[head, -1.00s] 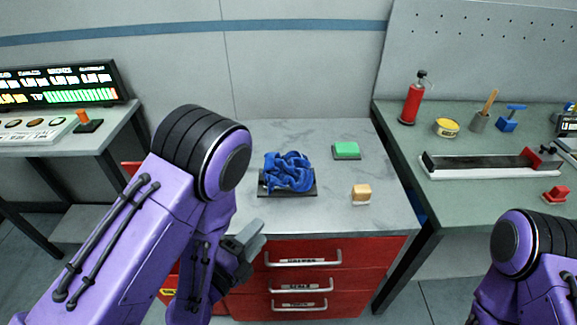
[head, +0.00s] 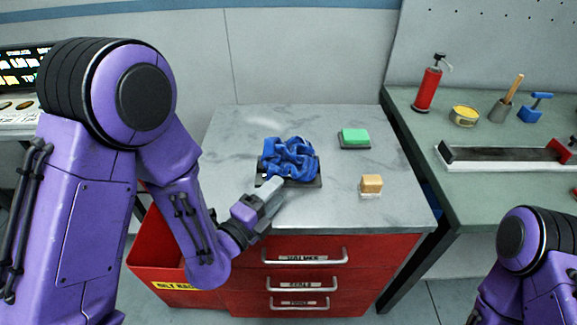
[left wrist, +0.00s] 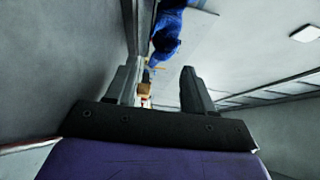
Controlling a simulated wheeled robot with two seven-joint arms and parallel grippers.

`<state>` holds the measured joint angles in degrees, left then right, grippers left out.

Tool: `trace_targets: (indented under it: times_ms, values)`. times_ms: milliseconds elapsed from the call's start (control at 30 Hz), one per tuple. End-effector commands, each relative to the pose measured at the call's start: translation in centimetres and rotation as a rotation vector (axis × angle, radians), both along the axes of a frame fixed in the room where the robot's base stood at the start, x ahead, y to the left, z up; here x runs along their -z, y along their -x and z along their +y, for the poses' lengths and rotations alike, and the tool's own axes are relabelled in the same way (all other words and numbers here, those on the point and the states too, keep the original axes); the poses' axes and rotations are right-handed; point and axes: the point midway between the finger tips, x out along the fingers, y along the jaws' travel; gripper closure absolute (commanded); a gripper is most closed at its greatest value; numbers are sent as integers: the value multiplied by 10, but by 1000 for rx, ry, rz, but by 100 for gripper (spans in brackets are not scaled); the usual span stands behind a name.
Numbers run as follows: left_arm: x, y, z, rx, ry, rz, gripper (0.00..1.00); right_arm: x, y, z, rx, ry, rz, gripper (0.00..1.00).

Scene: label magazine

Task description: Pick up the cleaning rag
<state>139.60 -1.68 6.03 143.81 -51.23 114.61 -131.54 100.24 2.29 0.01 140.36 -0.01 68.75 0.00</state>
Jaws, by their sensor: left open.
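The cleaning rag (head: 291,158) is a crumpled blue cloth heaped on a dark flat pad (head: 308,184) on top of the red drawer cabinet. It also shows in the left wrist view (left wrist: 168,30), at the top, beyond the fingers. My left gripper (head: 272,192) is just in front and to the left of the rag, over the cabinet top's front edge, apart from the rag as far as I can see. In the left wrist view my left gripper (left wrist: 157,88) has its two fingers spread with nothing between them. My right gripper is out of view; only part of that arm shows at lower right.
A green block (head: 355,136) and a tan block (head: 371,184) stand right of the rag. A red bin (head: 150,250) is at the cabinet's left. The green bench on the right holds a red bottle (head: 428,86), a yellow tin (head: 464,116) and a long tray (head: 500,163).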

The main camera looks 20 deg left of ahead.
Motion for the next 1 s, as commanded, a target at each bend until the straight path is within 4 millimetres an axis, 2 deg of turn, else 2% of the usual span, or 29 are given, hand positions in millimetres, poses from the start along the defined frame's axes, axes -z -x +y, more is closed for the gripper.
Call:
trace_targets:
  times_ms: [267,300,367,500,667,700,800,1000]
  values:
    - [5,-28,-11,2,6,-4,47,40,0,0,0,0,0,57]
    - [-4,-36,-14,2,5,1,47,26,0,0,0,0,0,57]
    - [-5,-44,-17,3,4,3,47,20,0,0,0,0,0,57]
    - [-2,-52,-20,3,2,3,47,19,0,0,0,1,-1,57]
    - [-2,-52,-20,3,1,3,47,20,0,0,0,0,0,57]
    - [-2,-52,-20,3,1,3,60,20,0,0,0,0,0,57]
    - [-1,-52,-20,3,0,2,88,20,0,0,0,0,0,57]
    - [-1,-51,-20,3,0,3,89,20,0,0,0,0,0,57]
